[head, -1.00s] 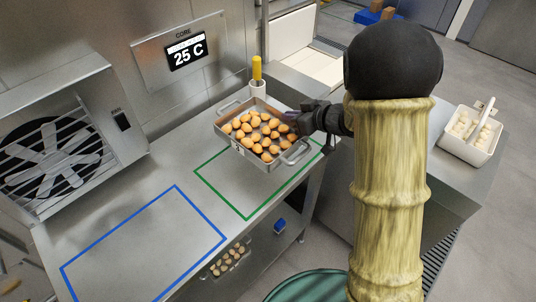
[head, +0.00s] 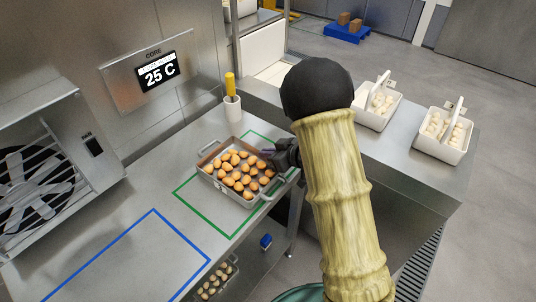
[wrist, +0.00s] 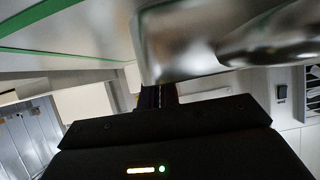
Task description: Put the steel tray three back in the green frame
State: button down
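The steel tray (head: 232,198), filled with browned filled pasta, is over the green frame (head: 207,223) on the steel bench. It covers the frame's back and middle; its far left corner overlaps the left line. A small label is on its front wall, too small to read. I cannot tell whether its base touches the bench. My gripper (head: 272,158) is at the tray's right side. In the wrist view, the fingers (wrist: 156,97) are close together at the tray's shiny wall (wrist: 180,45), seemingly shut on its rim. The contact is partly hidden.
A blue frame (head: 184,235) on the bench to the left is empty. A white cup with a yellow-handled tool (head: 232,105) stands behind the tray. A fan unit (head: 45,165) is at left. Two white carriers (head: 445,135) stand on the right counter. A smaller tray (head: 218,280) is on the lower shelf.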

jog(key=shift+f, duration=0.2)
jog(key=shift+f, duration=0.1)
jog(key=c, duration=1.6)
grip_release()
jog(key=shift+c, duration=0.2)
jog(key=shift+r, duration=0.2)
jog(key=v, duration=1.2)
